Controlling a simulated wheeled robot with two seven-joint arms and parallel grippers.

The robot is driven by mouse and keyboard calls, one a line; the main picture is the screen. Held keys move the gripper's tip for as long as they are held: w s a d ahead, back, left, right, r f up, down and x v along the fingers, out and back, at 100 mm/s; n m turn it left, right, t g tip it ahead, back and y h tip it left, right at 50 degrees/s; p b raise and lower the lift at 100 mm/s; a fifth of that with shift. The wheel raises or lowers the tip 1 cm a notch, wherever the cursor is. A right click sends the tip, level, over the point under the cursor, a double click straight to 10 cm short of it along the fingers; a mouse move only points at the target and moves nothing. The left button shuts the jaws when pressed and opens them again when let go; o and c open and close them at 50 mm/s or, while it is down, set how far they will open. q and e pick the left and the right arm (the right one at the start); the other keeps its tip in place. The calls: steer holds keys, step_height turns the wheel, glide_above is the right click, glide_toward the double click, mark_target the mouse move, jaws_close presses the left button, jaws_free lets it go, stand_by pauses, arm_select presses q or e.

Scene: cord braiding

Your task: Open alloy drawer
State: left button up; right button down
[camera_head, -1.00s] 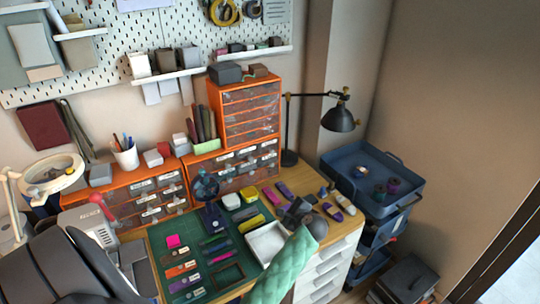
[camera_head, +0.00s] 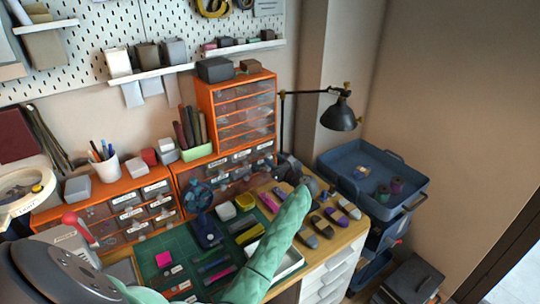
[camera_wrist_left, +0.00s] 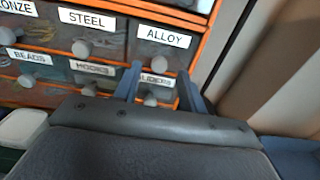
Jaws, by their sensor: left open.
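The alloy drawer (camera_wrist_left: 147,50) is at the right end of the top labelled row in the left wrist view. It is clear-fronted, with a white ALLOY label (camera_wrist_left: 163,37) and a round grey knob (camera_wrist_left: 158,63); it looks shut. My left gripper (camera_wrist_left: 159,71) is open, its two fingers pointing at the cabinet. The knob appears between the fingertips, with no visible contact; the depth gap is unclear. In the head view, my left gripper (camera_head: 288,168) is at the right end of the orange cabinet (camera_head: 185,166), hiding part of it. My right gripper is not in view.
The steel drawer (camera_wrist_left: 92,38) is left of alloy, and a partly hidden labelled drawer is below it. Loose coloured pieces (camera_head: 319,225) lie on the desk right of my arm. A black lamp (camera_head: 340,116) stands behind, and a blue trolley (camera_head: 375,205) is at the right.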

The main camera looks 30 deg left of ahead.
mark_target(269, 155)
arm_select(q)
steer(key=shift+p+x, duration=0.35)
steer(key=shift+x, duration=1.25)
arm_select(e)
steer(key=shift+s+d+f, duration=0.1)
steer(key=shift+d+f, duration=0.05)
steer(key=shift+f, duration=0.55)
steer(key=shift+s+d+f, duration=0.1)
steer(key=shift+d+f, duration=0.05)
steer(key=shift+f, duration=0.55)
arm_select(q)
jaws_close()
